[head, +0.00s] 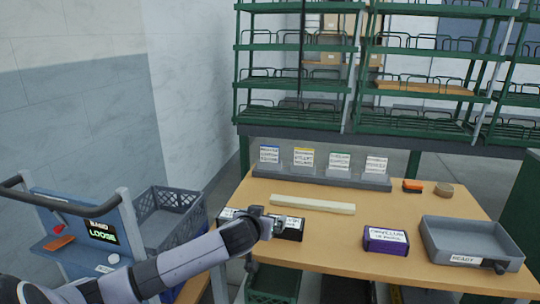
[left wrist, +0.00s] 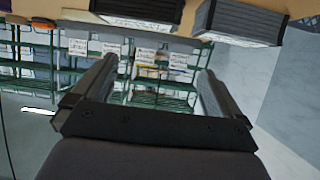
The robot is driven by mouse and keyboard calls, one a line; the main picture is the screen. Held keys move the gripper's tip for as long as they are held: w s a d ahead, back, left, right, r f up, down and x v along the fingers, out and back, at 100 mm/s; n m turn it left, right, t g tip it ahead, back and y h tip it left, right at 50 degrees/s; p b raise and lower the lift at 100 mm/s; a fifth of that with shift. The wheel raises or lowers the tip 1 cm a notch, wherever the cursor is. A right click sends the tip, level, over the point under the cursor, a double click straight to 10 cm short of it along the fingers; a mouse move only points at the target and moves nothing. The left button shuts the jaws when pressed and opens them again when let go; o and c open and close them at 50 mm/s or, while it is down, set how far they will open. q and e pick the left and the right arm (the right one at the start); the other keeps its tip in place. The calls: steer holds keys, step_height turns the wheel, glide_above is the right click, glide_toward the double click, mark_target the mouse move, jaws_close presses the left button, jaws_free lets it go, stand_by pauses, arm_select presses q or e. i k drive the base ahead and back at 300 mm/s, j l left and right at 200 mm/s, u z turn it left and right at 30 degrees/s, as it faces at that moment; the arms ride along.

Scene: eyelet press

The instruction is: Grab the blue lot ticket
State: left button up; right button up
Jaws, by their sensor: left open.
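The blue lot ticket (head: 270,154) is a white card with a blue top band. It stands at the left end of a grey ticket holder (head: 337,178) at the back of the table. It also shows, inverted, in the left wrist view (left wrist: 179,61), at the right end of the row, its details blurred. My left gripper (head: 268,222) is at the table's front left, over the black boxes and well short of the ticket. In the left wrist view the left gripper (left wrist: 158,66) has its fingers wide apart with nothing between them. My right gripper is not in view.
Yellow, green and grey-white tickets (head: 303,157) stand beside the blue one. A cream bar (head: 312,204) lies between the gripper and the holder. Labelled black boxes (head: 290,228), a purple box (head: 386,240) and a grey tray (head: 470,236) are along the front. Green racks stand behind.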

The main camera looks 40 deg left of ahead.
mark_target(268, 153)
steer(key=i+j, duration=0.45)
steer(key=j, duration=0.15)
steer(key=i+j, duration=0.45)
steer(key=j, duration=0.15)
